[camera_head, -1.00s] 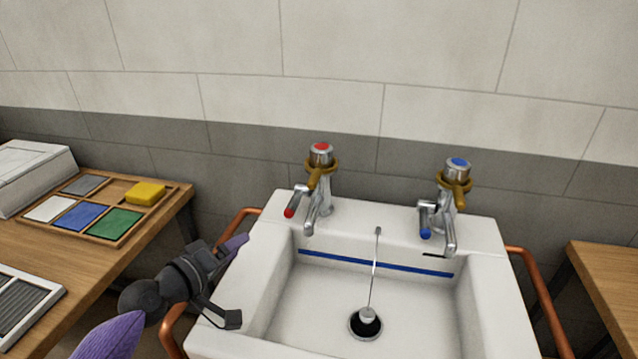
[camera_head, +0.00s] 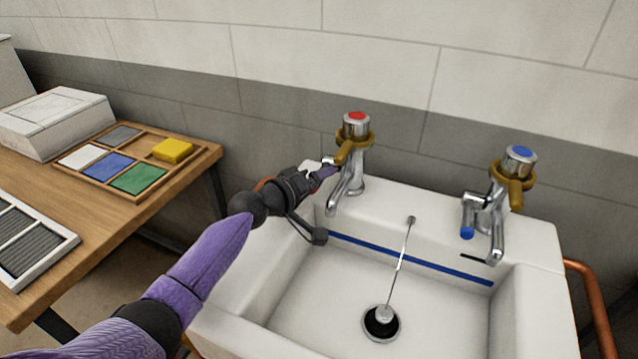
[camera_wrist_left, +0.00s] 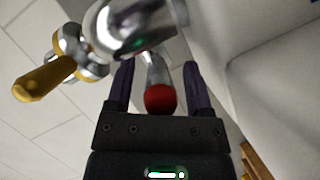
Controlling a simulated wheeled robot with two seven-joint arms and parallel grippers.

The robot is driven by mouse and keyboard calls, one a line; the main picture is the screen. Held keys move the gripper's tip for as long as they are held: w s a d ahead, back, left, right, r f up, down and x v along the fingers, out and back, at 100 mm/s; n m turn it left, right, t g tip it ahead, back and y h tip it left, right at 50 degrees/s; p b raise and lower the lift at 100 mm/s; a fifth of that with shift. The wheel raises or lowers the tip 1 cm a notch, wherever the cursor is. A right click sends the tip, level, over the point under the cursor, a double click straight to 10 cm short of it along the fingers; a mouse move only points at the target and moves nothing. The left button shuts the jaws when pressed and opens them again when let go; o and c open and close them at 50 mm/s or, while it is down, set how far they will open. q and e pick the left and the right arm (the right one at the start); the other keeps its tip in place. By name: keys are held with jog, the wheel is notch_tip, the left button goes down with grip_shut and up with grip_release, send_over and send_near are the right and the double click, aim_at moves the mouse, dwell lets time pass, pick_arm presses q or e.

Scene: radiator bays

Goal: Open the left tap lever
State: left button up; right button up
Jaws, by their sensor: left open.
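The left tap (camera_head: 345,190) is chrome with a red cap (camera_head: 356,117) and a brass collar with a short brass handle (camera_head: 344,153). It stands at the back left of the white basin (camera_head: 545,235). A chrome lever with a red tip (camera_wrist_left: 160,98) shows in the left wrist view. My left gripper (camera_head: 326,172) is at this tap, open, its purple fingers on either side of the red-tipped lever; contact cannot be told. In the head view the gripper hides most of that lever. The brass handle (camera_wrist_left: 45,78) is outside the fingers. My right gripper is not in view.
A second tap (camera_head: 497,205) with a blue cap stands at the basin's right. A copper pipe (camera_head: 592,300) runs at the right. The left bench (camera_head: 60,205) holds a tile tray with a yellow block (camera_head: 172,150). The wall is close behind.

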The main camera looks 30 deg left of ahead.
pick_arm(q)
grip_shut()
dwell(0.5)
dwell(0.3)
dwell(0.4)
